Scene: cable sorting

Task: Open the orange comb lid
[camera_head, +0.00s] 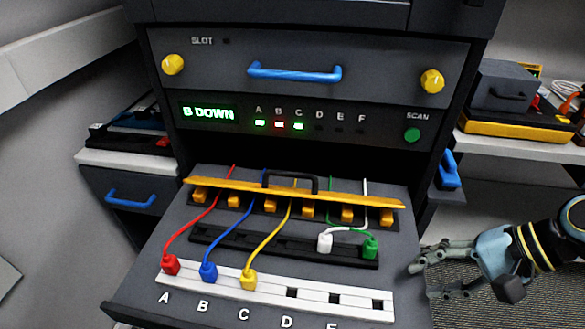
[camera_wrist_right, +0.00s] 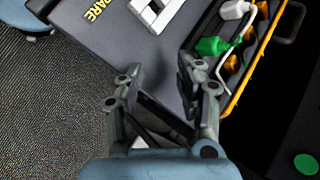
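The orange comb lid (camera_head: 335,192) is a long bar across the back of the pulled-out tray, with a black handle (camera_head: 300,177) on top and orange teeth below. Cables run up past it. Its orange edge also shows at the right wrist view's right side (camera_wrist_right: 256,55), with the handle (camera_wrist_right: 290,22) beside it. My right gripper (camera_head: 422,281) is open and empty, just right of the tray, apart from the lid and its handle. In the right wrist view its spread fingers (camera_wrist_right: 157,78) show nothing between them but the tray surface behind. My left gripper is not in view.
Red (camera_head: 171,265), blue (camera_head: 208,272) and yellow (camera_head: 249,279) plugs sit in the white front strip (camera_head: 275,287). White (camera_head: 325,243) and green (camera_head: 370,248) plugs are at the black middle strip. The cabinet's drawer (camera_head: 380,75) rises behind. Floor is clear right of the tray.

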